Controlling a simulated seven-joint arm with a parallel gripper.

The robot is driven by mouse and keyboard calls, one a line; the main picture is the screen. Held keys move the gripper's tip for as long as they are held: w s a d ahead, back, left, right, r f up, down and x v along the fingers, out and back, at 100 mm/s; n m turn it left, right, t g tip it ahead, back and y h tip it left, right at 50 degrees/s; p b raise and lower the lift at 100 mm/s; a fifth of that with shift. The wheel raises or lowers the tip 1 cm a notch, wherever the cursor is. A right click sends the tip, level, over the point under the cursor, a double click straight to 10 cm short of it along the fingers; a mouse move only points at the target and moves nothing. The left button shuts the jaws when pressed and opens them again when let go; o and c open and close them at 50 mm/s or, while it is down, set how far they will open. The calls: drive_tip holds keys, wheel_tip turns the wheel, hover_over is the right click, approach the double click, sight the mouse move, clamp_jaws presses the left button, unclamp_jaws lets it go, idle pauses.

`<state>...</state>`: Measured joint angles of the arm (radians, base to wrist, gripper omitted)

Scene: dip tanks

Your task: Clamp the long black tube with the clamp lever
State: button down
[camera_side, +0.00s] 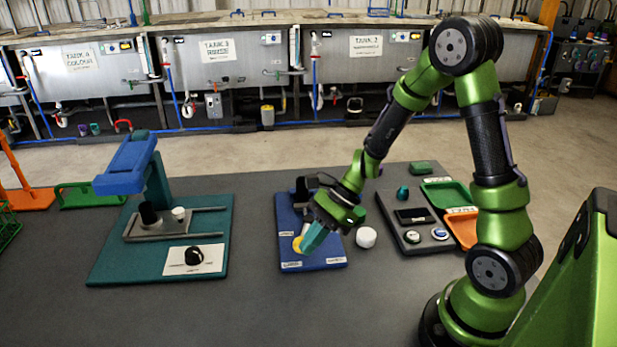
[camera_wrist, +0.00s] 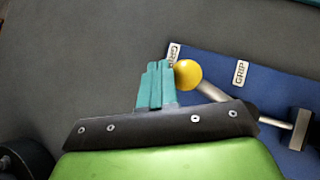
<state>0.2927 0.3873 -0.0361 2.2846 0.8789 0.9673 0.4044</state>
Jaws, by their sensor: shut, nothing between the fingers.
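The clamp lever shows in the wrist view as a yellow ball knob (camera_wrist: 188,74) on a silver rod (camera_wrist: 212,92) that runs to a metal bracket (camera_wrist: 301,127). It stands on a blue board (camera_side: 287,217), and the yellow knob (camera_side: 297,243) also shows in the side view. My gripper (camera_side: 308,247) has teal fingers, which are shut and empty right beside the knob. In the wrist view my fingertips (camera_wrist: 160,66) are just left of the knob; I cannot tell whether they touch it. A dark part (camera_side: 318,180) shows behind my wrist; I cannot tell whether it is the long black tube.
A white round piece (camera_side: 366,237) stands right of the blue board. Further right is a dark tray (camera_side: 399,238) with small parts, beside green and orange trays (camera_side: 447,194). A teal board (camera_side: 115,262) with a blue-topped press (camera_side: 128,168) stands left. Bare table lies between the boards.

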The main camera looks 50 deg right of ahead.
drive_tip(key=shift+w+a, duration=0.25)
drive_tip(key=shift+w, duration=0.1)
drive_tip(key=shift+w+a, duration=0.1)
drive_tip(key=shift+w, duration=0.05)
idle(2.2)
drive_tip(key=s, duration=0.2)
drive_tip(key=s+r, duration=0.1)
drive_tip(key=s, duration=0.1)
drive_tip(key=shift+s, duration=0.15)
drive_tip(key=s+r, duration=0.6)
drive_tip(key=r, duration=0.1)
drive_tip(key=shift+a+r, duration=0.15)
drive_tip(key=shift+s, duration=0.1)
